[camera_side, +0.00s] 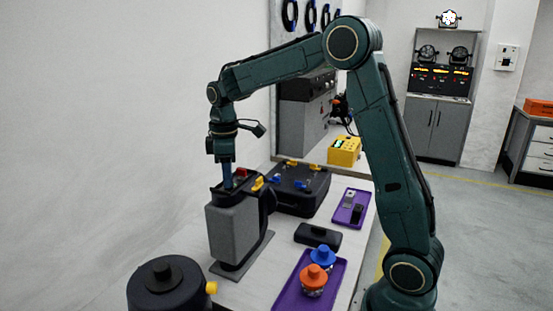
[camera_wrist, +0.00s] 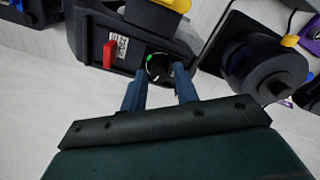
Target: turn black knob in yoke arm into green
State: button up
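The black knob (camera_wrist: 159,68) is round and sits in the dark panel of the yoke arm (camera_wrist: 105,30), with a small green mark beside its upper left edge. My gripper (camera_wrist: 160,72) has its two blue fingers apart, one on each side of the knob; I cannot tell whether they touch it. In the side view my gripper (camera_side: 227,183) points straight down at the top of the grey and black unit (camera_side: 232,228). The knob is hidden there. The knob's pointer direction is too small to read.
A red switch (camera_wrist: 109,54) stands left of the knob, and a yellow knob (camera_side: 258,184) is on the unit's side. A black case (camera_side: 300,195), purple trays (camera_side: 292,295) and a round black fixture (camera_side: 165,285) stand nearby on the bench.

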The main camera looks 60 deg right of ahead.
jog(key=shift+f, duration=0.1)
grip_shut()
jog(key=shift+m, duration=0.3)
jog(key=m, duration=0.7)
jog(key=shift+m, duration=0.4)
jog(key=m, duration=0.4)
jog(key=shift+m, duration=0.3)
jog(key=m, duration=0.4)
jog(key=shift+w+d+g, duration=0.1)
jog(key=shift+g, duration=0.2)
